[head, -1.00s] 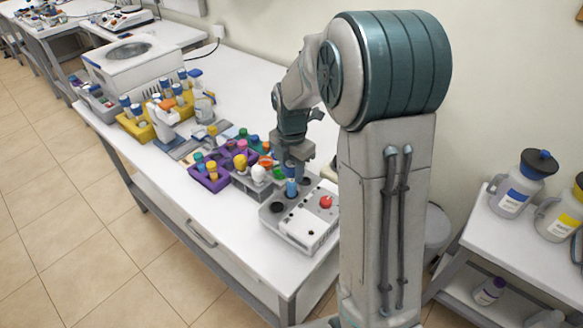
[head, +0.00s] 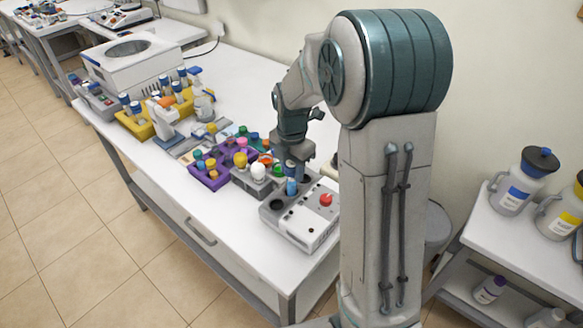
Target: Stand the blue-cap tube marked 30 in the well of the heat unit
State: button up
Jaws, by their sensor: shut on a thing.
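The heat unit (head: 308,228) is a grey and white box with a red knob and dark round wells, at the front right of the bench. A blue-cap tube (head: 291,187) stands upright at the unit's back row, beside an open dark well. Its lower part is hidden, so how deep it sits cannot be told, and its marking is too small to read. My gripper (head: 292,170) points down from above and is shut on the tube's top.
A purple rack (head: 207,181) and a grey rack (head: 246,186) of capped tubes stand just left of the unit. A yellow rack (head: 142,130), a spray bottle and a white centrifuge-like box (head: 130,62) are farther back. The bench front (head: 200,215) is clear.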

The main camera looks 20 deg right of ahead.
jog(key=o, duration=1.1)
jog(key=shift+c, duration=0.2)
